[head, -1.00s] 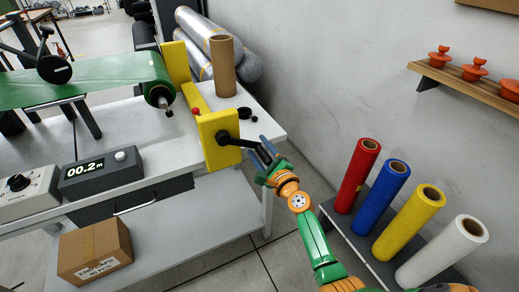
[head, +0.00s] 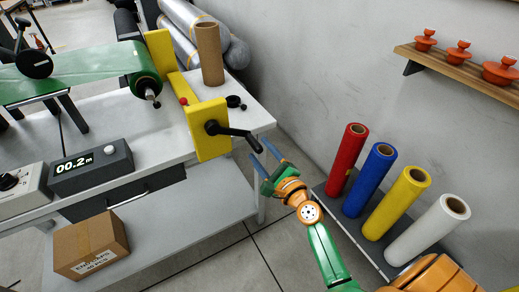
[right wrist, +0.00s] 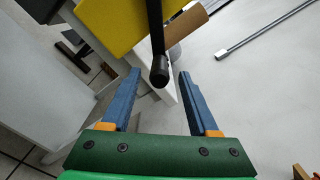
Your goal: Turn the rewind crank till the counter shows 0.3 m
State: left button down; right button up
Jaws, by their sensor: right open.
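The rewind crank (head: 233,132) is a black arm with a knob at its end, on the side of the yellow housing (head: 208,130). It points right and slightly down in the head view. The counter (head: 90,166) reads 00.2 m. My right gripper (head: 268,152) is open just off the crank's handle end, and nothing is held. In the right wrist view the crank handle (right wrist: 159,70) lies ahead of and between the two blue fingertips (right wrist: 160,74), apart from both. My left gripper is not in view.
Red, blue, yellow and white rolls (head: 404,202) stand on a dark rack at right. A brown cardboard tube (head: 209,54) stands on the table behind the housing. A cardboard box (head: 91,246) sits on the lower shelf. Orange parts line a wall shelf (head: 455,72).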

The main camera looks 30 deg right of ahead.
aim_at(254, 142)
jog(key=s+n, duration=0.1)
jog(key=n, duration=0.4)
jog(key=s+n, duration=0.1)
jog(key=n, duration=0.4)
jog(key=n+b, duration=0.1)
jog(key=n, duration=0.4)
jog(key=shift+s+d+n, duration=0.25)
jog(key=shift+s+n, duration=0.05)
jog(key=shift+s, duration=0.1)
jog(key=shift+w+a+f+n, duration=0.15)
jog(key=shift+w+n, duration=0.15)
jog(key=shift+n, duration=0.9)
jog(key=w, duration=0.7)
jog(key=shift+w+a+b, duration=0.1)
jog(key=shift+a+b, duration=0.05)
jog(key=shift+b, duration=0.25)
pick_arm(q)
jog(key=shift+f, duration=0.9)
pick_arm(e)
grip_shut()
